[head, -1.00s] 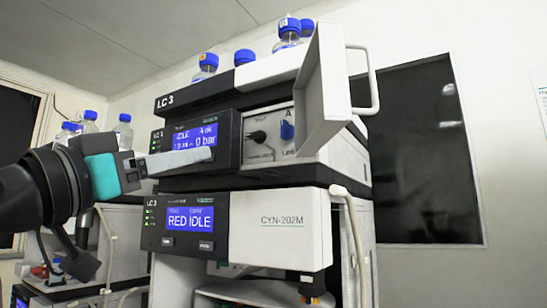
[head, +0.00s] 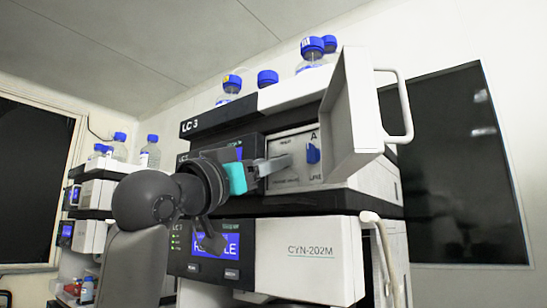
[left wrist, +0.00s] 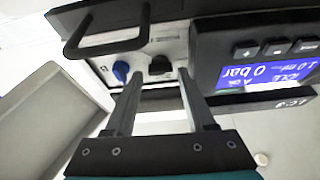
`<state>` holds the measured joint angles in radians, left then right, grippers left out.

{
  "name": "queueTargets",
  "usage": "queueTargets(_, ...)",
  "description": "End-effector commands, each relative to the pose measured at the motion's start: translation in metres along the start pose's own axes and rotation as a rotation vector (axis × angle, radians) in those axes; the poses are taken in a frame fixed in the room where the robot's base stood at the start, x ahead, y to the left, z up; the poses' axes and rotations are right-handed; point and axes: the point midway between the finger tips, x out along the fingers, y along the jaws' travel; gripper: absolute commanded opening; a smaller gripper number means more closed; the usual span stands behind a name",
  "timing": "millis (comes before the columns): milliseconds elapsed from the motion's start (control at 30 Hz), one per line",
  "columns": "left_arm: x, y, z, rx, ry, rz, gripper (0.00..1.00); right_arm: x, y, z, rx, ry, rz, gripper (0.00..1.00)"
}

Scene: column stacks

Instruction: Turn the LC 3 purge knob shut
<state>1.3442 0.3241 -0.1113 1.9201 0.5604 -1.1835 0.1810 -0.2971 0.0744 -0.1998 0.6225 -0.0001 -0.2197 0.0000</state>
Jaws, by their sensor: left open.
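The LC 3 unit (head: 200,126) has an open front door and a pale valve panel (head: 305,178). In the left wrist view a black knob (left wrist: 160,65) sits on this panel beside a blue knob (left wrist: 121,71). The blue knob also shows in the head view (head: 313,153), where my gripper hides the black one. The small panel labels are too blurred to read surely. My left gripper (head: 288,162) is open, its fingertips close to the panel. In the left wrist view (left wrist: 158,76) the fingers straddle the black knob's line; contact cannot be told.
The open white door (head: 352,105) with its handle stands right of the panel. A display (left wrist: 265,72) reading IDLE and 0 bar is beside the black knob. Blue-capped bottles (head: 312,50) stand on top. The CYN-202M module (head: 310,260) is below.

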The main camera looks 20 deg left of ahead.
Motion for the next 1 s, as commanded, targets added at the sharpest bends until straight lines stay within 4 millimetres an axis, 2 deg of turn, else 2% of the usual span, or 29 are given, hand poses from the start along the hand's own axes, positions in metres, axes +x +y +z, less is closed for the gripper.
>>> queueTargets(200,0.018,0.000,-0.001,-0.001,0.002,0.000,0.55,-0.004,0.000,0.000,0.000,0.000,0.000,0.00)
queueTargets(567,0.021,0.000,0.000,0.000,0.001,-0.001,0.54,-0.004,0.004,0.001,-0.002,-0.003,0.005,0.00)
queueTargets(1000,0.020,0.000,0.000,-0.001,0.001,0.000,0.04,-0.004,0.004,0.004,-0.002,-0.007,0.005,0.00)
